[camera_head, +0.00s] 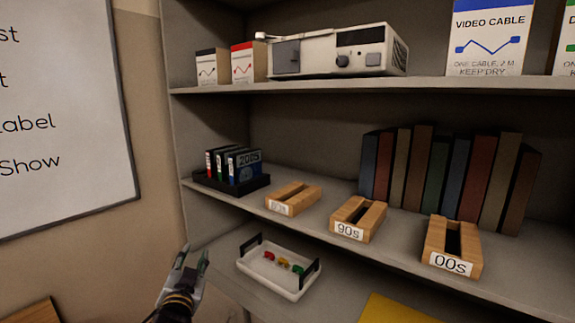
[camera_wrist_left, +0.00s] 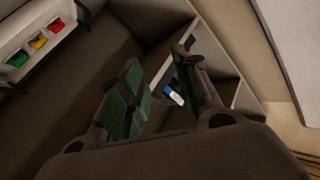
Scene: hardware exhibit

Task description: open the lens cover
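A white projector (camera_head: 350,52) stands on the upper shelf. Its front has a dark grey square panel (camera_head: 287,55) at the left, which looks like the lens cover and appears shut; no lens shows. A small light tab (camera_head: 262,37) sticks out at its upper left. My left gripper (camera_head: 192,262) is low at the left, in front of the shelf unit and well below the projector. In the left wrist view its green-padded fingers (camera_wrist_left: 158,92) are apart. A small blue and white item (camera_wrist_left: 174,96) shows between them; I cannot tell how far behind it is. My right gripper is out of view.
The middle shelf holds a black rack (camera_head: 232,182) of cases, wooden holders (camera_head: 358,219) and several books (camera_head: 440,175). Below is a white tray (camera_head: 285,283) with small coloured pieces. Small boxes (camera_head: 228,65) stand left of the projector. A whiteboard (camera_head: 60,120) hangs at left.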

